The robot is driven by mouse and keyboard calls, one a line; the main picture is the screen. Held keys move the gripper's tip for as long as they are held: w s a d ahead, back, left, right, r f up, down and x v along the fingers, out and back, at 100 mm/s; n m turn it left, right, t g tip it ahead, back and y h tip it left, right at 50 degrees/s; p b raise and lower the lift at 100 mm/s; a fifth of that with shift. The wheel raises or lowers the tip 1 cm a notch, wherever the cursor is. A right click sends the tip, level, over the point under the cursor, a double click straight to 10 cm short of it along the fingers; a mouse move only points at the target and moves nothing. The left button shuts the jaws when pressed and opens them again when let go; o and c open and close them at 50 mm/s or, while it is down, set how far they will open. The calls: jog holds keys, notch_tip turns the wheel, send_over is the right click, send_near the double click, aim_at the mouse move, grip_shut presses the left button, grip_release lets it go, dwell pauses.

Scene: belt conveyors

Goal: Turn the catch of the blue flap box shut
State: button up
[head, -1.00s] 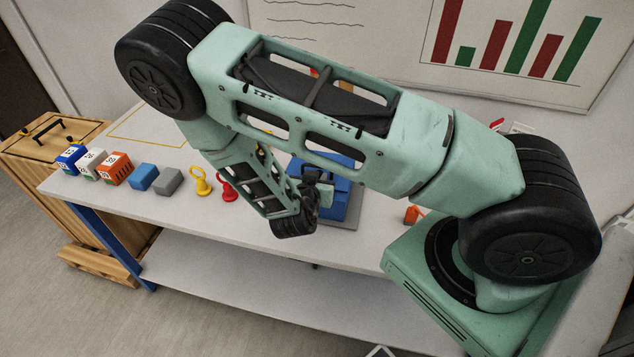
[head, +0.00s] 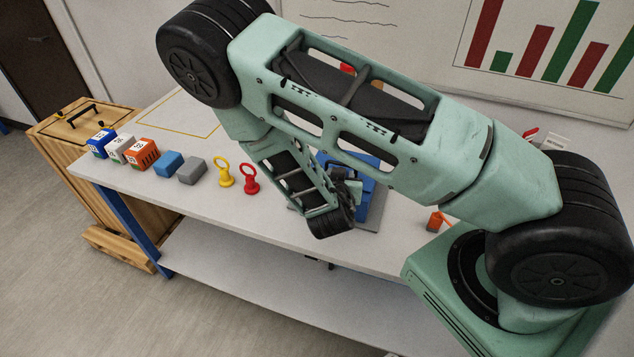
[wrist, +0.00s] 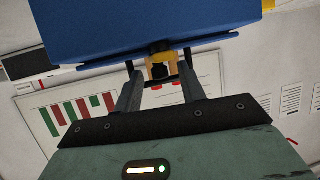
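The blue flap box (head: 368,206) stands on a grey base on the bench, mostly hidden behind my arm in the head view. Gaps show between the catch and both fingers. In the head view my gripper (head: 350,186) is close against the box, and its fingertips are hard to make out.
Left on the bench are a yellow ring-topped piece (head: 224,175), a red one (head: 250,180), a grey block (head: 191,170), a blue block (head: 167,163) and several numbered cubes (head: 142,153). A small orange piece (head: 436,222) lies right of the box. The front bench strip is clear.

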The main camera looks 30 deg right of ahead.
jog(key=shift+r+m+g+h+p, duration=0.15)
jog(key=shift+m+g+h+p, duration=0.4)
jog(key=shift+m+p, duration=0.2)
jog(key=shift+s+m+g+h+p, duration=0.15)
jog(key=shift+m+g+h+p, duration=0.7)
jog(key=shift+m+g+p, duration=0.25)
jog(key=b+v, duration=0.6)
jog(key=v, duration=1.1)
jog(key=w+a+n+y+b, duration=0.1)
jog(key=w+a+n+y, duration=0.1)
jog(key=a+n+y, duration=0.4)
jog(key=shift+a+r+y, duration=0.25)
jog(key=shift+a+y, duration=2.55)
jog(key=shift+a, duration=1.65)
jog(key=shift+w, duration=0.1)
